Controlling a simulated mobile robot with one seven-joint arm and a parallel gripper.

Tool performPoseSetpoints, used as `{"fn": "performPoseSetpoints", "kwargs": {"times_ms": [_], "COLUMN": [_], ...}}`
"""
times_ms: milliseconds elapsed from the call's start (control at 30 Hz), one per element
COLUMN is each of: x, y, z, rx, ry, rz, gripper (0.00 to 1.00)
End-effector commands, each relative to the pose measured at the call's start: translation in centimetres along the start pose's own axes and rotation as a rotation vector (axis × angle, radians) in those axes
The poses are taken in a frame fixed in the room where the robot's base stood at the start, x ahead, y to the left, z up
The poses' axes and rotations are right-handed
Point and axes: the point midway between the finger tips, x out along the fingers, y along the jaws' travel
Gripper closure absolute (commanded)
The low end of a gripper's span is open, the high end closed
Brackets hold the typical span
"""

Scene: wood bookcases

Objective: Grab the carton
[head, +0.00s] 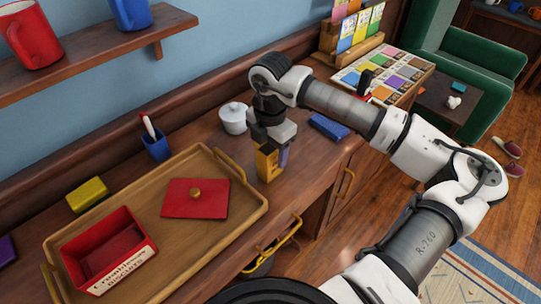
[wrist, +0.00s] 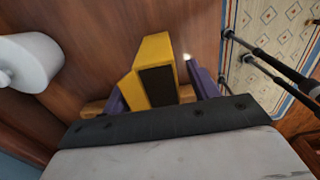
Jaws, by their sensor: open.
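A yellow carton (head: 266,163) stands on the wooden desk top, under my gripper (head: 272,152). In the wrist view the carton (wrist: 158,52) shows a yellow side and a dark panel facing the camera. My gripper (wrist: 158,85) is open, with one purple finger on each side of the carton. The right finger stands a little apart from it. The left finger is close to it, and I cannot tell whether it touches. The lower part of the carton is partly hidden by the gripper in the wrist view.
A white lidded pot (head: 233,119) stands behind my gripper, and a blue case (head: 328,127) lies to the right. A wooden tray (head: 225,221) with a red tin (head: 106,252) and red lid (head: 195,198) fills the left. A yellow block (head: 87,194) lies behind the tray.

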Motion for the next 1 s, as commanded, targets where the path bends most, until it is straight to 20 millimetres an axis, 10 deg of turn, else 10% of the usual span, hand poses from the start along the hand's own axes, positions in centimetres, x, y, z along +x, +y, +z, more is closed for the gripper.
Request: {"fn": "performPoseSetpoints", "kwargs": {"times_ms": [367, 700, 1000], "x": [1.28, 1.24, 1.05], "y": [-0.02, -0.02, -0.02], "z": [0.03, 0.03, 0.05], "rx": [0.0, 0.0, 0.0], "ry": [-0.001, -0.001, -0.002], "rz": [0.001, 0.001, 0.001], "gripper": [0.41, 0.86, 0.87]}}
